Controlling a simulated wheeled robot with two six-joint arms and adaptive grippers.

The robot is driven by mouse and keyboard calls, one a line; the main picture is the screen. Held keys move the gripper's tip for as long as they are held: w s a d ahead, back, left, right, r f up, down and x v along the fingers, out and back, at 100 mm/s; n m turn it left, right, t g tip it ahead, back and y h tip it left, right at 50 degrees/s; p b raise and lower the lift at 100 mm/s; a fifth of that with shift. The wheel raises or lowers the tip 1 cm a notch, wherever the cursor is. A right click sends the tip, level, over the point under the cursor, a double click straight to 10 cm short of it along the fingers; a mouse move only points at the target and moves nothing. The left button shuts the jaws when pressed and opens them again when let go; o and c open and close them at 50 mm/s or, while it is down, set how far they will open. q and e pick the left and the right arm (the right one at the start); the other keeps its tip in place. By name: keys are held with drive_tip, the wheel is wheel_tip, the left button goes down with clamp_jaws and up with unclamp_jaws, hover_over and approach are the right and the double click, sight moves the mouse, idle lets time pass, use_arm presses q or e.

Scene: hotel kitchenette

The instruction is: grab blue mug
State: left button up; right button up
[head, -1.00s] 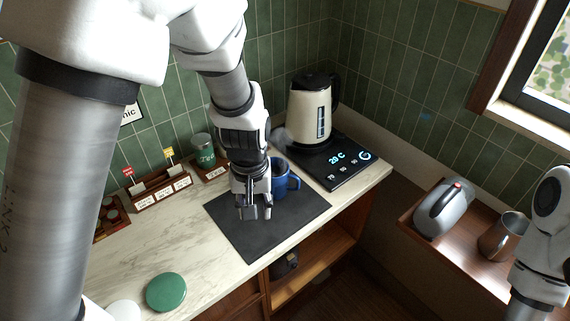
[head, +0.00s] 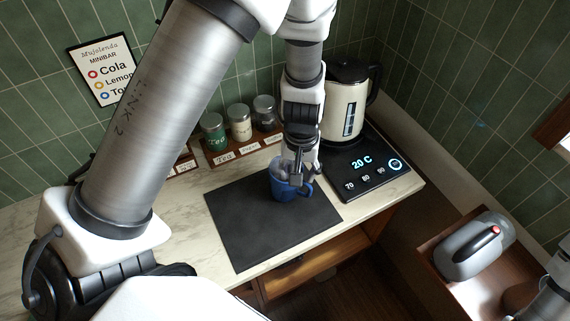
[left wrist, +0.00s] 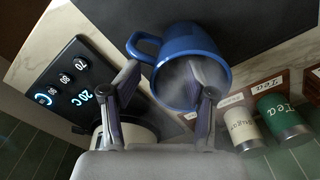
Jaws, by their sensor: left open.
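The blue mug (head: 280,191) stands upright on the dark mat (head: 240,235), near its back right edge. Its handle points right in the head view. The mug also shows in the left wrist view (left wrist: 190,40), with its open rim facing the camera and its handle on the left. My left gripper (head: 298,172) is open right at the mug and partly covers it. In the left wrist view, one finger of the gripper (left wrist: 164,72) overlaps the mug's opening and the other is beside the handle. I cannot tell whether either finger touches it. My right gripper is not in view.
A cream kettle (head: 345,108) stands on a black heating base (head: 362,172) just right of the mug. Several lidded jars (head: 240,122) stand in a rack behind the mat. The mat's front and left are bare.

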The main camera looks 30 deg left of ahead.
use_arm(q)
drive_tip(key=shift+w+f, duration=0.15)
drive_tip(key=shift+f, duration=0.75)
drive_tip(key=shift+w+f, duration=0.2)
drive_tip(key=shift+w, duration=0.1)
drive_tip(key=shift+w+a, duration=0.1)
drive_tip(key=shift+a, duration=0.15)
drive_tip(key=c, duration=0.4)
drive_tip(key=shift+s+r, duration=0.15)
drive_tip(key=shift+s, duration=0.1)
clamp_jaws()
drive_tip(key=shift+s, duration=0.1)
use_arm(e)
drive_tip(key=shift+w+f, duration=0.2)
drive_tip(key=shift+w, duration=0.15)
use_arm(q)
drive_tip(key=shift+w, duration=0.2)
drive_tip(key=shift+r, duration=0.15)
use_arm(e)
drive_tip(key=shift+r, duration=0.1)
